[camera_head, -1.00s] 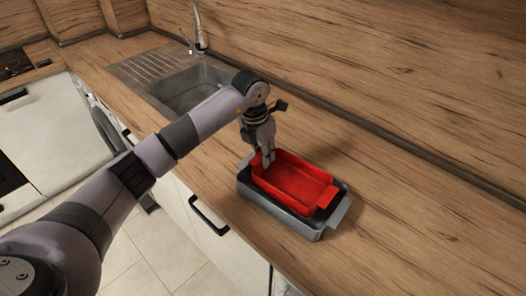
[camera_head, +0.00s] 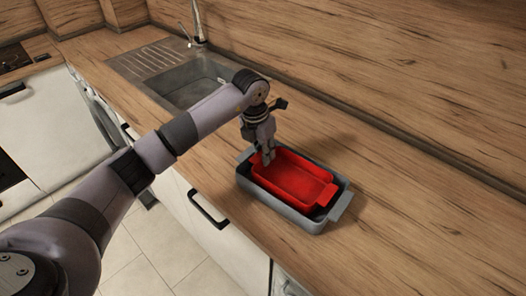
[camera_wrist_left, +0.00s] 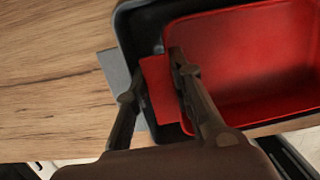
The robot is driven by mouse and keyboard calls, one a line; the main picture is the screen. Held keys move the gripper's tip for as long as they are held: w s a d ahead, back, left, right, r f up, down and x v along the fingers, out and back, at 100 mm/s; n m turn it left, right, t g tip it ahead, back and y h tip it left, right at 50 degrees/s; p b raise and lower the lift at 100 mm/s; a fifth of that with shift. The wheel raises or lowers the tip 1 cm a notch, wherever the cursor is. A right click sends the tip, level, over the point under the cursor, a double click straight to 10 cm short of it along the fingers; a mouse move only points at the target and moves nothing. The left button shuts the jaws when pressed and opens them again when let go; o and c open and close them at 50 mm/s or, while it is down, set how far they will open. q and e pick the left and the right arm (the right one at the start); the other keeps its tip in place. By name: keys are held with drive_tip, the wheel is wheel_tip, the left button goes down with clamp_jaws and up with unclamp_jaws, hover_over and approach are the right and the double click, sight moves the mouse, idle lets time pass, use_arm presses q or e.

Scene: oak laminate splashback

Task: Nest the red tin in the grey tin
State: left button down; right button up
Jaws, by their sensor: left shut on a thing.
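The red tin (camera_head: 298,177) is a rectangular dish with end tabs. In the head view it sits inside the outline of the larger grey tin (camera_head: 283,210), which stands on the counter. My left gripper (camera_head: 266,161) comes down from above, shut on the red tin's end tab on the sink side. In the left wrist view its fingers (camera_wrist_left: 156,88) flank the tab of the red tin (camera_wrist_left: 250,60). The grey tin's dark inside and grey tab (camera_wrist_left: 117,72) show beside it. Whether the red tin touches the grey tin's floor is hidden. My right gripper is out of view.
The wooden counter (camera_head: 400,240) is clear to the right of the tins. A metal sink (camera_head: 190,82) with a tap (camera_head: 197,25) lies behind my left arm. The wooden splashback (camera_head: 400,70) rises behind. The counter's front edge is close to the grey tin.

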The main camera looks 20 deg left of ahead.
use_arm(q)
drive_tip(key=c, duration=1.4)
unclamp_jaws()
drive_tip(key=shift+o, duration=0.4)
drive_tip(key=shift+f, duration=0.1)
wheel_tip(320, 180, up, 12)
drive_tip(key=s, duration=0.1)
drive_tip(key=shift+s+a, duration=0.25)
drive_tip(key=shift+a, duration=0.2)
